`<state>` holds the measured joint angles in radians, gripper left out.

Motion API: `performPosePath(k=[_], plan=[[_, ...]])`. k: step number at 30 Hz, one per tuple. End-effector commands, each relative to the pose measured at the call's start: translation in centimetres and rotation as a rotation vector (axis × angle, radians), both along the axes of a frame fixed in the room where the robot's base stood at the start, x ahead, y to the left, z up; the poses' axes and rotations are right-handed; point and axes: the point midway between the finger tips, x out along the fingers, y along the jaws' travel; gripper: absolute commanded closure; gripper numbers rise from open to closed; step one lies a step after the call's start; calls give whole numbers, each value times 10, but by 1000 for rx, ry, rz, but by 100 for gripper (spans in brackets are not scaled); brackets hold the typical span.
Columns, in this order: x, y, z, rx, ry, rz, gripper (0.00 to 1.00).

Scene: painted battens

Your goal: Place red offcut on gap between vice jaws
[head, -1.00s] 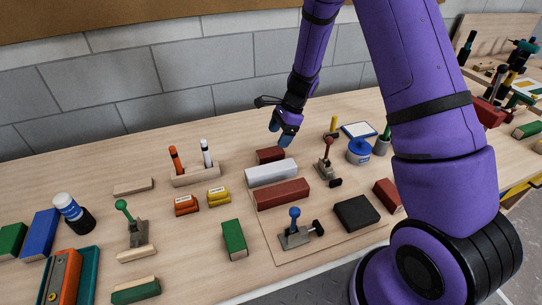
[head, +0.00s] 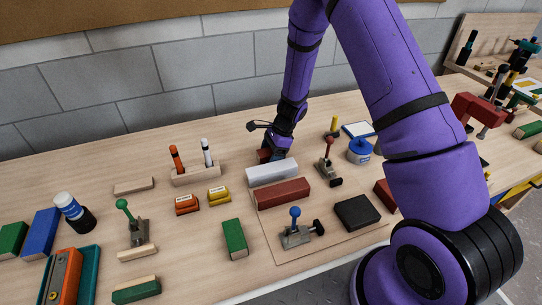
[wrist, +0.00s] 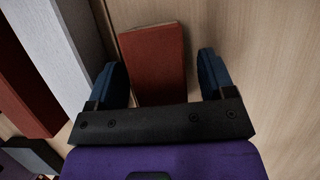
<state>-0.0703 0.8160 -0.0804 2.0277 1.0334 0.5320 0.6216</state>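A red block, apparently the red offcut (wrist: 153,60), lies on the bench between the fingers of my gripper (wrist: 160,68) in the wrist view. The two blue fingers are open, with a gap on each side of the block. In the head view my gripper (head: 272,152) is down behind the pale grey block (head: 272,173) and mostly hides the offcut (head: 264,155). A dark red tool with a grey bar (head: 478,109), possibly the vice, stands at the far right; its jaws cannot be made out.
The pale grey block and a long dark red block (head: 283,193) lie close in front of my gripper. A clamp with a red knob (head: 328,143) and a blue tin (head: 359,150) stand to its right. Bare bench lies behind and left.

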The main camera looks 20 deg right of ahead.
Motion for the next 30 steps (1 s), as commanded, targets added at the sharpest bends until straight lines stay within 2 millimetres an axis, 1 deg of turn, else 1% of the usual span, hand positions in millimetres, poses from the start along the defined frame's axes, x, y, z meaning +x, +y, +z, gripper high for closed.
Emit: performPosePath(k=[1, 2, 3, 5, 6, 7, 8, 9, 14, 17, 20, 27, 30], plan=[[0, 0, 0, 0, 0, 0, 36], [0, 0, 0, 0, 0, 0, 43], [0, 0, 0, 0, 0, 0, 52], [0, 0, 0, 0, 0, 0, 66], [0, 0, 0, 0, 0, 0, 75], [0, 0, 0, 0, 0, 0, 77], [0, 0, 0, 0, 0, 0, 77], [0, 0, 0, 0, 0, 0, 81], [0, 0, 1, 0, 0, 0, 81], [0, 0, 6, 1, -2, -1, 81], [1, 0, 18, 1, -3, 2, 81], [1, 1, 63, 1, -5, 2, 81], [1, 0, 79, 0, -4, 1, 81]])
